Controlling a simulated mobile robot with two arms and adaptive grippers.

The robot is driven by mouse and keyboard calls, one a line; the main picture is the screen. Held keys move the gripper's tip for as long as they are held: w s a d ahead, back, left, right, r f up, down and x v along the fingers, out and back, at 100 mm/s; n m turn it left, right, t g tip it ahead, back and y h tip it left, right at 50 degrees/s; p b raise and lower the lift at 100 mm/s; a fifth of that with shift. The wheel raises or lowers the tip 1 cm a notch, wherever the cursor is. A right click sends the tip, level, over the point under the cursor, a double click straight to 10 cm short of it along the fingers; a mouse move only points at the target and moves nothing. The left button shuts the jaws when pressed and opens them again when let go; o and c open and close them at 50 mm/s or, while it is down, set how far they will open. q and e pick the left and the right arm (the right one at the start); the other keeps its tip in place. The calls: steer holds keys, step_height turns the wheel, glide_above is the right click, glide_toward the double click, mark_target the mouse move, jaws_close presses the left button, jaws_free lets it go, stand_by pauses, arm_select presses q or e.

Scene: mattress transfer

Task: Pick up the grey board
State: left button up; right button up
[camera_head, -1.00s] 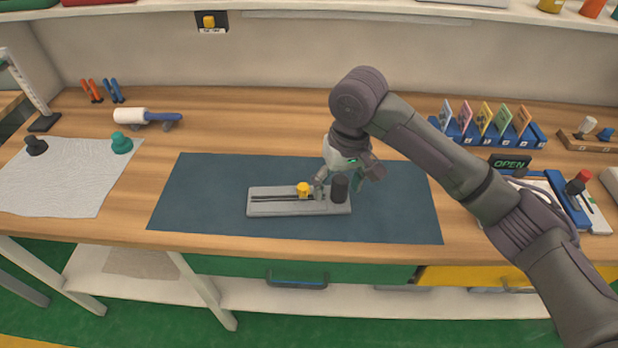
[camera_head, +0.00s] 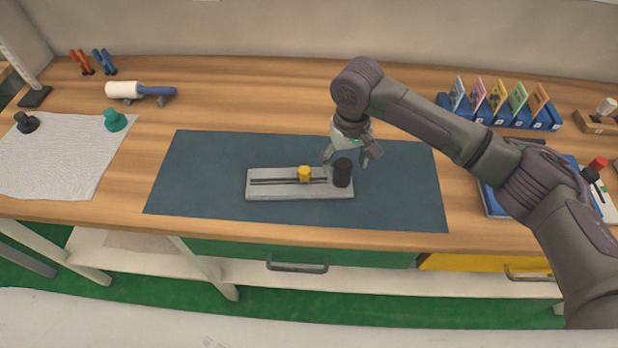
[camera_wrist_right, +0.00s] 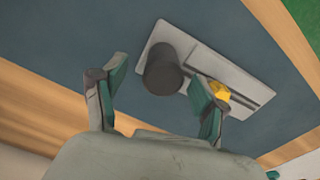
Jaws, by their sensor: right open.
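The grey board (camera_head: 265,190) lies flat on the dark blue mat (camera_head: 400,205) at the middle of the workbench. It has a dark slot along its length, a yellow knob (camera_head: 304,174) near its middle and a black cylinder (camera_head: 342,174) at its right end. My right gripper (camera_head: 347,161) is open and empty, above and just behind the black cylinder. In the right wrist view the open fingers (camera_wrist_right: 158,95) show in front of the board (camera_wrist_right: 205,60), and one finger partly covers the yellow knob (camera_wrist_right: 220,90). My left gripper is not in view.
A white textured sheet (camera_head: 55,165) with a black knob and a green knob (camera_head: 115,119) lies at the left. A blue card rack (camera_head: 500,117) stands at the back right. The mat's left part is clear.

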step_height(320, 180, down, 4)
steer(key=shift+a+r+p, duration=0.15)
steer(key=shift+p, duration=0.25)
steer(key=shift+f, duration=0.25)
steer(key=c, duration=0.9)
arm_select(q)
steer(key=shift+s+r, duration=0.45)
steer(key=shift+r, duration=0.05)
arm_select(e)
jaws_close()
